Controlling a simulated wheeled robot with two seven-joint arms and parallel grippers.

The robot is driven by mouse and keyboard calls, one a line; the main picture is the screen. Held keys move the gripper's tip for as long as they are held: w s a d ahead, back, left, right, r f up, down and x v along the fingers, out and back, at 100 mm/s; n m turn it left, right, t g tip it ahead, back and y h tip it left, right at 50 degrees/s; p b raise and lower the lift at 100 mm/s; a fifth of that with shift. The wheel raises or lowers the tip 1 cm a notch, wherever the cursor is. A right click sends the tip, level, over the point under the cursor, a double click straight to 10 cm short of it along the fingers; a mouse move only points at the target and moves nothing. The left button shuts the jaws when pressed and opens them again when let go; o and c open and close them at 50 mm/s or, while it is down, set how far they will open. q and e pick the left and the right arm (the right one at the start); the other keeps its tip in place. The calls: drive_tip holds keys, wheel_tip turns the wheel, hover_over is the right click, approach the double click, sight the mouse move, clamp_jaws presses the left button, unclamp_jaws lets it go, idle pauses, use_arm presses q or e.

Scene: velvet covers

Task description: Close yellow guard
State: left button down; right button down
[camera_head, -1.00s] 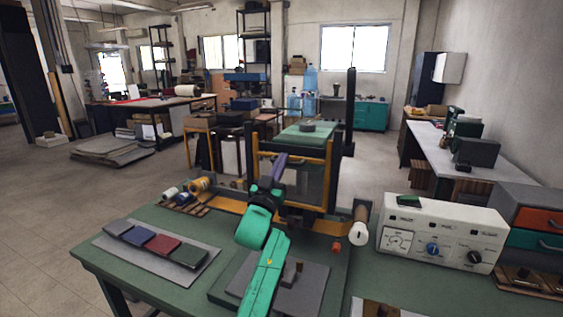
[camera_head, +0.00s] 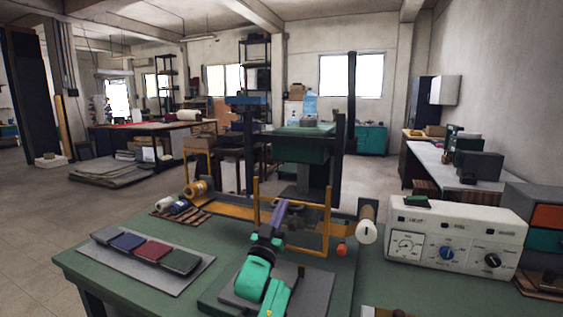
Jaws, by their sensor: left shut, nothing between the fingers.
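The yellow guard (camera_head: 327,222) is a thin upright frame at the front of the dark press (camera_head: 338,165) in the middle of the green bench. It stands low, with its uprights ending below the press's green block (camera_head: 300,150). My left gripper (camera_head: 281,207), with purple-grey fingers on a teal arm, is shut and empty. It is in front of the guard, overlapping its left half in the picture; I cannot tell whether they touch. My arm hides part of the guard's lower edge. My right gripper is not in view.
A white control box (camera_head: 455,238) with knobs stands on the right. A grey mat (camera_head: 133,270) with several coloured swatches lies on the left. Spools (camera_head: 180,206) sit on a small rack behind it. A white roll (camera_head: 367,230) stands right of the press.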

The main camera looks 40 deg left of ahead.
use_arm(q)
drive_tip(key=shift+f, duration=0.4)
wheel_tip(320, 180, up, 5)
drive_tip(key=p, duration=0.4)
drive_tip(key=b+v, duration=0.4)
drive_tip(key=v, duration=0.5)
drive_tip(key=shift+s+f, duration=0.15)
drive_tip(key=shift+f, duration=0.35)
drive_tip(key=shift+d, duration=0.15)
